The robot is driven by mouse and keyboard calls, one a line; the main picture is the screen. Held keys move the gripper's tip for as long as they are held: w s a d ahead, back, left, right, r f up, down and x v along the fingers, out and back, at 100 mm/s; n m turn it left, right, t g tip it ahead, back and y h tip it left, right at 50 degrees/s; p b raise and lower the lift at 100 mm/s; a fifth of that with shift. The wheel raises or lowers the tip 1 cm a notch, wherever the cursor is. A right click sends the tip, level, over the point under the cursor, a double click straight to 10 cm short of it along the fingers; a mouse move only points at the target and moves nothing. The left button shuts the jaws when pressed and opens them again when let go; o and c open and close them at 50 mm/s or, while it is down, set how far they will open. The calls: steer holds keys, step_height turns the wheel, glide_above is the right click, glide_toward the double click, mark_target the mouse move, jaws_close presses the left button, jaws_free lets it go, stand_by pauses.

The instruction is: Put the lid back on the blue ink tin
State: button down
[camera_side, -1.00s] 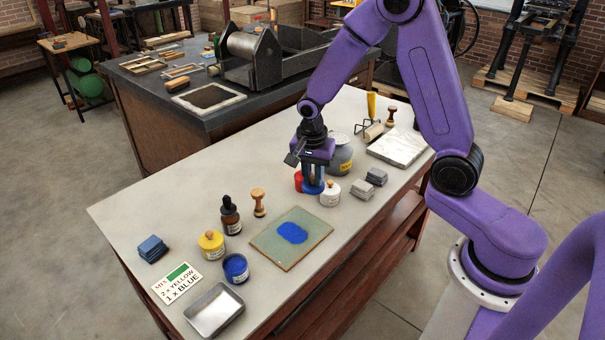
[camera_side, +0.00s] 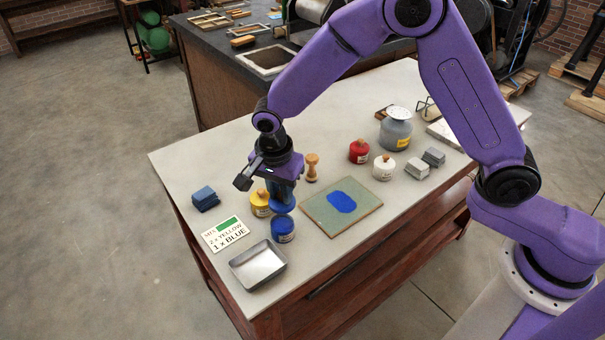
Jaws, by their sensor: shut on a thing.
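The blue ink tin (camera_side: 283,233) stands near the front left of the table in the side view, with blue ink showing at its open top. My gripper (camera_side: 281,192) points down and is shut on the blue lid (camera_side: 282,207). The lid is roughly level and appears just above the tin, partly overlapping its far edge in the picture. The exact gap and alignment cannot be told from this angle. The fingers hide the lid's knob.
A yellow tin (camera_side: 260,204) stands close behind-left of the blue tin. A metal tray (camera_side: 258,266) lies in front, an ink slab (camera_side: 341,208) to the right. A wooden-handled stamp (camera_side: 312,168), red tin (camera_side: 359,151) and white tin (camera_side: 384,168) stand farther back.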

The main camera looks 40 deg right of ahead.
steer(key=shift+a+f, duration=0.2)
steer(key=shift+f, duration=3)
steer(key=shift+f, duration=0.2)
steer(key=shift+c, duration=2.3)
jaws_free()
steer(key=shift+r, duration=0.1)
steer(key=shift+r, duration=3.45)
jaws_close()
